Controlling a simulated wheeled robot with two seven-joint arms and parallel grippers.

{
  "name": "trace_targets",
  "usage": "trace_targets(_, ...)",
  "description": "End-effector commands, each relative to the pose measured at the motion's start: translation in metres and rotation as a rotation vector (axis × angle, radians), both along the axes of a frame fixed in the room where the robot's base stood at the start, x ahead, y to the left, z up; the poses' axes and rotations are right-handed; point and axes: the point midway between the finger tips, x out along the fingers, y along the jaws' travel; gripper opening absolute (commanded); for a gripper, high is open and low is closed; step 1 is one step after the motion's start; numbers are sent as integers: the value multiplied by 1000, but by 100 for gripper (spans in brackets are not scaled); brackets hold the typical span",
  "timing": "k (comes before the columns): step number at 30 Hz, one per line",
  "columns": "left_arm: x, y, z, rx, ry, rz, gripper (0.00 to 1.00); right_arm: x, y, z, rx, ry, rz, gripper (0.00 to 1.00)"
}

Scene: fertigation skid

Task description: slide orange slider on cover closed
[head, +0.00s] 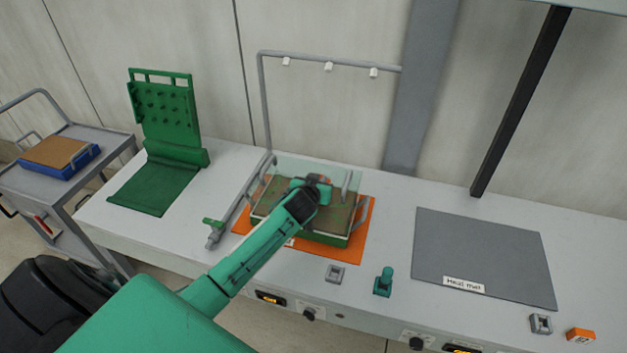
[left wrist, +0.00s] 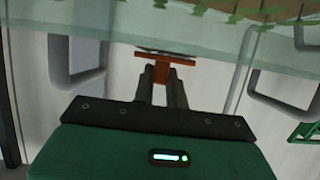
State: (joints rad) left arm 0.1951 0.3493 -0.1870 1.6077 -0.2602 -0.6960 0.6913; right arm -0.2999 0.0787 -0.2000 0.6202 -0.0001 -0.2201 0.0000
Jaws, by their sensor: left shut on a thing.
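The orange slider (left wrist: 184,58) shows in the left wrist view as a small bar with a short stem. My left gripper (left wrist: 162,72) is shut on that stem. The clear greenish cover (left wrist: 90,32) spans the top of the left wrist view, beside the slider. In the head view the cover (head: 290,166) is over a green tray (head: 325,238) on an orange mat (head: 350,254). My left gripper (head: 321,182) is at the cover there, and my arm hides part of the tray. The slider itself cannot be made out in the head view.
A grey mat labelled "Heat mat" (head: 490,250) lies to the right. A green stand (head: 165,110) is at the back left. A teal knobbed piece (head: 384,281) and a grey block (head: 335,274) stand near the front edge. A pipe frame (head: 262,100) rises behind the tray.

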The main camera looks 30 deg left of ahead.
Motion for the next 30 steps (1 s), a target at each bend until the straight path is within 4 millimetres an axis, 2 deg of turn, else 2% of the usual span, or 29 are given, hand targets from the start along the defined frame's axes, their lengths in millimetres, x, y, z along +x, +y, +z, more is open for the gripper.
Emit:
trace_targets(5, 0, 0, 0, 0, 0, -1, 0, 0, 2, 0, 2, 0, -1, 36)
trace_targets(6, 0, 0, 0, 0, 0, -1, 20, 0, 2, 0, 2, 0, -1, 36)
trace_targets(9, 0, 0, 0, 0, 0, -1, 36, 0, 2, 0, 2, 0, -1, 36)
trace_targets(20, -3, -1, 1, 0, -1, -1, 36, 0, 0, -1, 0, 0, 0, 36)
trace_targets(25, -19, -5, 6, -1, -1, -1, 36, 0, -2, -6, -2, 1, 1, 36)
trace_targets(30, -45, -11, 17, -1, -1, -1, 36, 0, -3, -14, -3, 0, 1, 36)
